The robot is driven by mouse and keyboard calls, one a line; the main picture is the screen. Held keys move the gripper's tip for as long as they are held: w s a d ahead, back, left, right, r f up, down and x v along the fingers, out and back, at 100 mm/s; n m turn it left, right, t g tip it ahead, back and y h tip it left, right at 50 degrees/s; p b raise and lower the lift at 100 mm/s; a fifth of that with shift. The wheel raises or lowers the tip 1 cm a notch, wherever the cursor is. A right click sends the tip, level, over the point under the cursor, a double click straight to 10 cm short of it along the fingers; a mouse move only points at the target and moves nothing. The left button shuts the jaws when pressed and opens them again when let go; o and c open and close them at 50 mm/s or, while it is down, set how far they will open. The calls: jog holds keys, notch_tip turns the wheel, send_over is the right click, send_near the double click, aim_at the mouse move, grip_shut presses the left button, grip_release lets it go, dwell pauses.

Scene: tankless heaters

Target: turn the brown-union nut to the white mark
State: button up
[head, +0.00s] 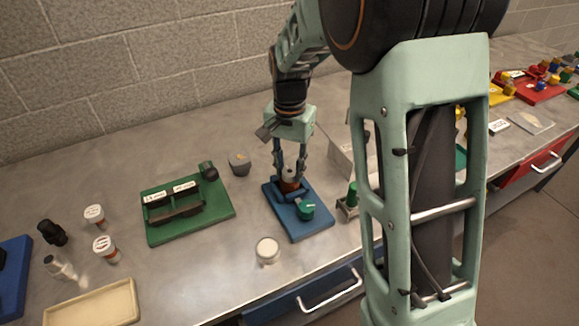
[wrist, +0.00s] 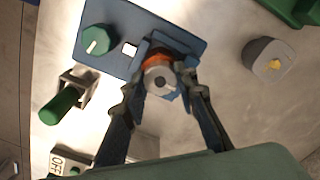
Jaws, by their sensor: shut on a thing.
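The brown-union nut (wrist: 157,58) shows as an orange-brown ring with a grey round end on a blue board (wrist: 110,12). It also shows in the head view (head: 289,186), upright on the blue board (head: 312,228). A white mark (wrist: 130,49) is a small white square on the board, beside the nut on its left in the wrist view. My gripper (wrist: 161,76) is shut on the nut, one finger on each side; it points down over the board in the head view (head: 289,176). The fingers and blue bracket hide part of the nut.
A green knob (wrist: 97,40) with a pale line sits on the same board. A green-handled metal piece (wrist: 62,104) stands close by. A grey block (wrist: 269,58) and a green board (head: 222,210) lie to the other side. A white-topped jar (head: 267,250) stands near the front edge.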

aim_at(289, 170)
jog(key=shift+m, duration=0.6)
jog(key=o, duration=1.2)
jog(key=shift+c, duration=0.2)
jog(key=shift+r, duration=0.1)
notch_tip(289, 170, up, 12)
jog(key=shift+w, duration=0.1)
